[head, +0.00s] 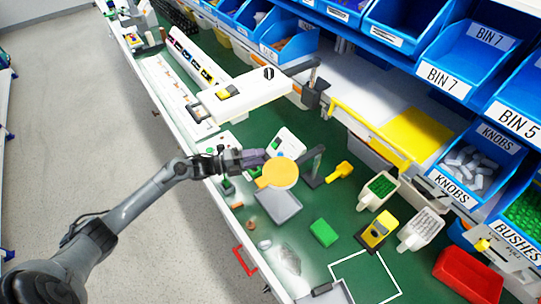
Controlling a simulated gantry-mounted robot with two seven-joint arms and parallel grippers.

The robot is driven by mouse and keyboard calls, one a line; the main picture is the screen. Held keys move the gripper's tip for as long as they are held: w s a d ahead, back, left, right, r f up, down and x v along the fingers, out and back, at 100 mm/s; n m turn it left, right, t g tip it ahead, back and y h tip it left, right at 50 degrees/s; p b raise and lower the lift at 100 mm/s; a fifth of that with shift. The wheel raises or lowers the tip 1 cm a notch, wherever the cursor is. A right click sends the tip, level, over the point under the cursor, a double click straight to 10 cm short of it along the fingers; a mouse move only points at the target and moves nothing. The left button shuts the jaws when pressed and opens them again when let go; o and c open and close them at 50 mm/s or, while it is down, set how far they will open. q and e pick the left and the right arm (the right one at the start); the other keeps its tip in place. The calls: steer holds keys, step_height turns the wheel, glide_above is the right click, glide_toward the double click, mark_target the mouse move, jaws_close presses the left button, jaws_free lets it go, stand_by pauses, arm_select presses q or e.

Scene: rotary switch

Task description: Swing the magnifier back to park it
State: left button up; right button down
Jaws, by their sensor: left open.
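A round orange-yellow disc with a pale rim (283,173), which looks like the magnifier, is over the green bench mat near the middle of the head view. A short tab (262,182) sticks out at its left edge. A dark upright post (314,163) stands just right of the disc; I cannot tell how the two are joined. My left gripper (256,159) reaches in from the left, with its open jaws close to the disc's left edge. Whether the fingers touch the tab or rim is unclear. My right gripper is out of view.
A grey tray (281,206) lies below the disc. A white panel (289,142) stands behind. A green block (323,232), yellow device (377,232) and red bin (468,276) are to the right. Blue bins (460,62) line the back. The white-outlined mat area (365,277) is mostly clear.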

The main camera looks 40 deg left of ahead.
mark_target(269, 156)
arm_select(q)
steer(key=shift+x, duration=2.5)
steer(key=shift+s, duration=0.1)
jaws_close()
